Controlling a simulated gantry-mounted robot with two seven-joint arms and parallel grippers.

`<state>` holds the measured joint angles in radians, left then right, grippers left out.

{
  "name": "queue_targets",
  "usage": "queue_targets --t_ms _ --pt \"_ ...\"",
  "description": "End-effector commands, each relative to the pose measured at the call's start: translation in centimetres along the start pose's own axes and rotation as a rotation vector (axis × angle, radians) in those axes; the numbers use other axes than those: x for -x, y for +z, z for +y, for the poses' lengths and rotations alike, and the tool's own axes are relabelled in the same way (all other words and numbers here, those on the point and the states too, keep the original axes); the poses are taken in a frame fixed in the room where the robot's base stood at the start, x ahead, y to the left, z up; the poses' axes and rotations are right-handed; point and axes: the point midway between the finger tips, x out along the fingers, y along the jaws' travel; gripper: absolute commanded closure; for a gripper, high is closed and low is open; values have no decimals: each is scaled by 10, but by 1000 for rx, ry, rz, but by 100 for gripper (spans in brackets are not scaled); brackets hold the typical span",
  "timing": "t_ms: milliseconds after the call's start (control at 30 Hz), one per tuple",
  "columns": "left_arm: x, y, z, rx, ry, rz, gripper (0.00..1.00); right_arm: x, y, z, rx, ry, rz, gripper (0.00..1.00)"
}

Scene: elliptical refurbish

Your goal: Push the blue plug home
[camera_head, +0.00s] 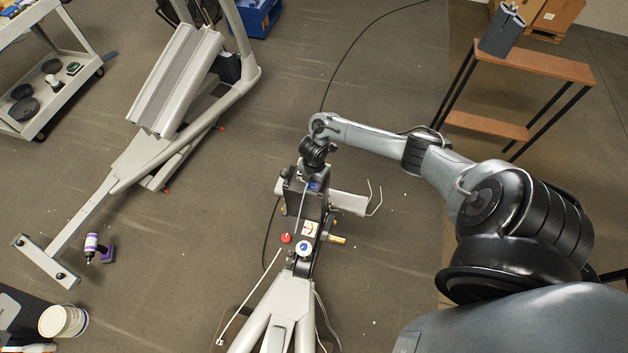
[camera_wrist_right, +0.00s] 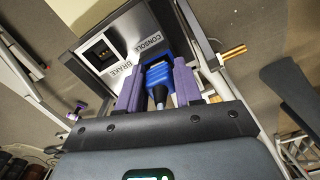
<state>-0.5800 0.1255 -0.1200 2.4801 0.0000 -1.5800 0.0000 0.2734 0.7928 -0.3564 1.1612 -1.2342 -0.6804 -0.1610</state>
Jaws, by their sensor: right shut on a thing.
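The blue plug (camera_wrist_right: 158,82) sits between the purple fingers of my right gripper (camera_wrist_right: 157,75), with a dark cable leaving it toward the wrist. My right gripper is shut on it. The plug's front end meets the face of a grey box (camera_wrist_right: 163,20), beside the word CONSOLE; how deep it sits in there is hidden. An empty square socket (camera_wrist_right: 100,53) with copper-coloured contacts shows on the same face, near the word BRAKE. In the head view a bit of the blue plug (camera_head: 314,186) shows below my right wrist. My left gripper is not in view.
The grey machine frame (camera_head: 270,312) carries a red knob (camera_head: 286,238) and a round blue-and-white part (camera_head: 304,248). A brass-coloured part (camera_head: 337,239) sticks out at right.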

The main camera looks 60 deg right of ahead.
Motion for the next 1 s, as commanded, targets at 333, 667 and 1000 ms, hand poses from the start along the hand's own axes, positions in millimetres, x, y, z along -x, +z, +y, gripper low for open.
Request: queue_targets --t_ms 333,667,1000 --pt "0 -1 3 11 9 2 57 -3 1 -1 -4 -1 -3 96" --pt "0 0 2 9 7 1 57 -6 2 -2 -5 -3 -6 96" --pt "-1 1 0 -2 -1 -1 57 -8 2 -4 -5 -8 -8 39"
